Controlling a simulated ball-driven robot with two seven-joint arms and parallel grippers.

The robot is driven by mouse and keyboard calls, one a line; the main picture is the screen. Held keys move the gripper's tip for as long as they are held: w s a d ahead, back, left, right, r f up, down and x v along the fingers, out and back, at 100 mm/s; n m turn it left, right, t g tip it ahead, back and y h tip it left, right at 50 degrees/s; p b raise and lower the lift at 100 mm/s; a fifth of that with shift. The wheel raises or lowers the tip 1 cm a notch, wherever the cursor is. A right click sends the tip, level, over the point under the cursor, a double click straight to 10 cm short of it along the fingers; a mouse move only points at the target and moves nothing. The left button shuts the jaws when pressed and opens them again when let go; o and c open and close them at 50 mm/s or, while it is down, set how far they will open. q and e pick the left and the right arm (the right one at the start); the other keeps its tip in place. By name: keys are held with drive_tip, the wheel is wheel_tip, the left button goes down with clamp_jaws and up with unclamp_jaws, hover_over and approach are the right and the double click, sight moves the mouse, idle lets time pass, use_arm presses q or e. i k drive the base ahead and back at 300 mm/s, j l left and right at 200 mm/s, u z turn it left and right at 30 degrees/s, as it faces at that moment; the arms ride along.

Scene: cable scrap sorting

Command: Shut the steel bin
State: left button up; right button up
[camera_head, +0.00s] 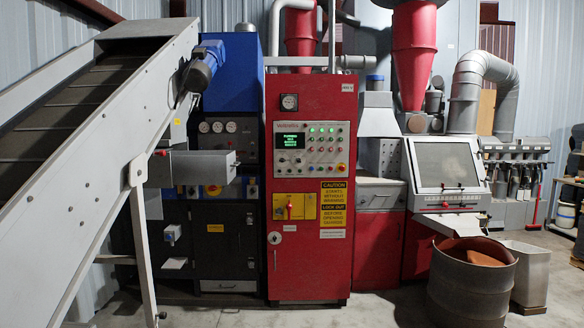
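No gripper of mine is in view. A grey metal bin (532,279) stands on the floor at the right, partly hidden behind a rusty drum. Its top looks open, and I see no lid on it. A grey metal box (203,168) juts out like a drawer from the dark machine at left centre. I cannot tell for certain which of these is the steel bin. The rusty drum (470,292) stands open under a chute, with reddish-brown material (474,256) inside.
A sloping conveyor (110,125) and its support leg fill the left. A red control cabinet (308,185) stands in the middle. A grey machine with a window (445,165) stands behind the drum. Some concrete floor (375,308) is bare in front.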

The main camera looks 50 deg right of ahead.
sight(189, 168)
drive_tip(key=i+l+z, duration=0.3)
drive_tip(key=z, duration=0.2)
drive_tip(key=i+l+z, duration=0.5)
drive_tip(key=k+j, duration=0.1)
